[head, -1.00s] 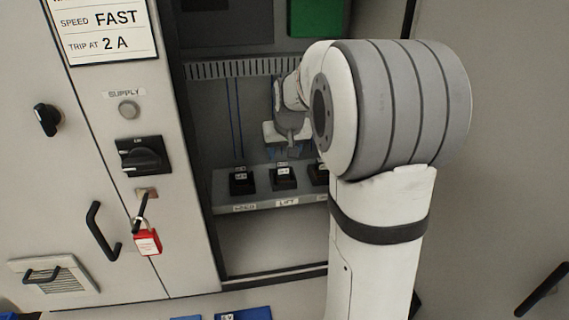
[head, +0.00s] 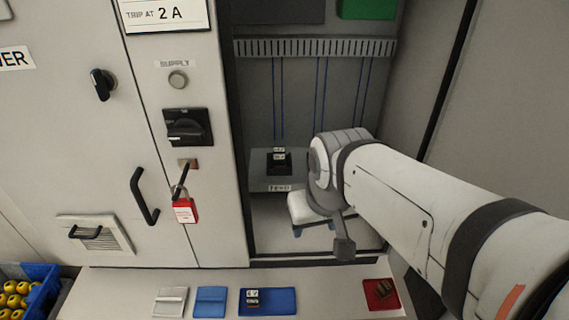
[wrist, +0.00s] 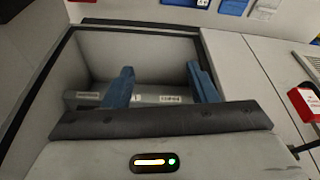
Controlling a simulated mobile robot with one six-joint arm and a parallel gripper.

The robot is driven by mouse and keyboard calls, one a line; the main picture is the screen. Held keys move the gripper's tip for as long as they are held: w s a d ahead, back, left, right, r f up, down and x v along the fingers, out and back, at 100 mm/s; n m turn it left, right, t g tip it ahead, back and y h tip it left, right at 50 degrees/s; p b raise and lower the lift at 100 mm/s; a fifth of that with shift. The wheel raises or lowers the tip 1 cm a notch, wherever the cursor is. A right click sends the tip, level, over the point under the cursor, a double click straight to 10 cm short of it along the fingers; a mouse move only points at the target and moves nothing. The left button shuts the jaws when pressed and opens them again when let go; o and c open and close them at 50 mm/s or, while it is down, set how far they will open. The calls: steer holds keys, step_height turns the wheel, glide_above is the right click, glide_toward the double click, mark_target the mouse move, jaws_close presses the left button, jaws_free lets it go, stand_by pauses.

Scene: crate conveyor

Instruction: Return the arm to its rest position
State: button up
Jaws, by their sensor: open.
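My arm (head: 420,205) reaches in from the right of the head view. My gripper (head: 314,228) is at the lower part of the open cabinet, just above the cabinet's bottom edge, partly hidden by my wrist. In the wrist view my gripper (wrist: 161,88) shows two blue fingers set wide apart, with nothing between them. Beyond them is the grey shelf rail (wrist: 150,99) with labels. The gripper touches nothing that I can see.
A black module (head: 279,162) sits on the shelf. Below are blue trays (head: 283,308) and a red tray (head: 372,297) on a ledge.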

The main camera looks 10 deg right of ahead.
steer(key=shift+s+f, duration=0.35)
steer(key=shift+s, duration=0.25)
